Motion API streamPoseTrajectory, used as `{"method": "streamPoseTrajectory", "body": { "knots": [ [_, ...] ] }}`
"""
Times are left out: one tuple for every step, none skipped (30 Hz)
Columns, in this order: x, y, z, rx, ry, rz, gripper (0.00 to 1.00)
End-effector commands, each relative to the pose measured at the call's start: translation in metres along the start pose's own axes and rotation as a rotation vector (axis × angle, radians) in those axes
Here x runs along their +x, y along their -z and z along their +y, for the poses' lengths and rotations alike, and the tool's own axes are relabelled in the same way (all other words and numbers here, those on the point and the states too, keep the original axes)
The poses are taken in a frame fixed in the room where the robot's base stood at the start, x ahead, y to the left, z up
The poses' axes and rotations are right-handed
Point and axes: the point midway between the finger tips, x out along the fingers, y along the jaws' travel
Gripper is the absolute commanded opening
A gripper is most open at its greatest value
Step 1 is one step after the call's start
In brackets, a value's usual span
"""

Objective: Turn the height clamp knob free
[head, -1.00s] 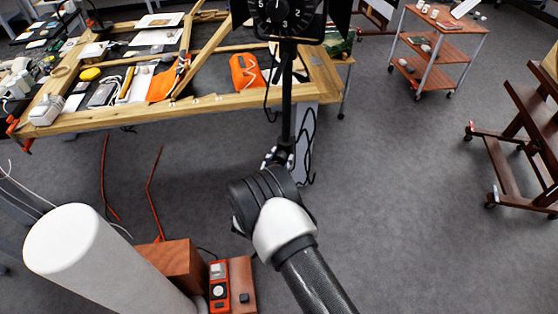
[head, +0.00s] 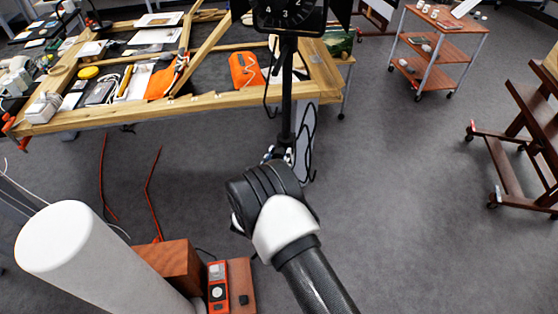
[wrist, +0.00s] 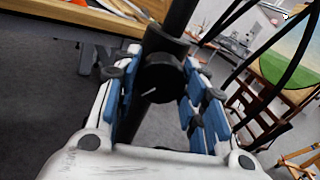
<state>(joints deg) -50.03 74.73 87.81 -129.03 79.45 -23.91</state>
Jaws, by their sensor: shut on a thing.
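The height clamp knob (wrist: 163,82) is round and black with a pale line on its face. It sits on the clamp around a black upright pole (wrist: 179,17) in the wrist view. My gripper (wrist: 165,92) is shut on the knob, with blue-padded fingers on its left and right sides. In the head view my gripper (head: 277,153) is at the lower part of the pole (head: 287,100), mostly hidden by my wrist. A black dial with white numbers (head: 285,15) tops the pole. The knob itself cannot be made out there.
A wooden-framed table (head: 200,104) with tools and orange cloths stands behind the pole. Black cable loops (head: 308,140) hang beside the pole. A wooden trolley (head: 437,50) and a dark wooden rack (head: 515,150) stand right. Grey floor between is clear.

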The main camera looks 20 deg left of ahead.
Motion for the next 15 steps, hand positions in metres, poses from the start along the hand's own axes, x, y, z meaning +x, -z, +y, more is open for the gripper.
{"method": "streamPoseTrajectory", "body": {
  "knots": [
    [0.0001, 0.0019, 0.0, -0.045, 0.0, -0.001, 0.15],
    [0.0001, 0.0018, -0.0001, -0.073, 0.0, -0.001, 0.15],
    [0.0001, 0.0018, -0.0001, -0.112, 0.0, -0.002, 0.15],
    [0.0001, 0.0019, -0.0002, -0.14, -0.001, -0.003, 0.15],
    [0.0001, 0.0018, -0.0003, -0.169, -0.001, -0.004, 0.15],
    [0.0, 0.0018, -0.0003, -0.207, -0.001, -0.004, 0.15],
    [0.0, 0.0017, -0.0004, -0.236, -0.001, -0.005, 0.15],
    [0.0, 0.0017, -0.0005, -0.264, -0.002, -0.006, 0.15],
    [0.0, 0.0015, -0.0005, -0.302, -0.002, -0.007, 0.15],
    [0.0, 0.0014, -0.0006, -0.331, -0.002, -0.007, 0.15],
    [0.0, 0.0013, -0.0006, -0.359, -0.002, -0.008, 0.15],
    [0.0001, 0.0011, -0.0007, -0.397, -0.003, -0.009, 0.15],
    [0.0001, 0.0011, -0.0008, -0.425, -0.003, -0.01, 0.15],
    [0.0001, 0.001, -0.0008, -0.454, -0.003, -0.01, 0.15],
    [0.0001, 0.0009, -0.0009, -0.492, -0.003, -0.011, 0.15]
  ]
}}
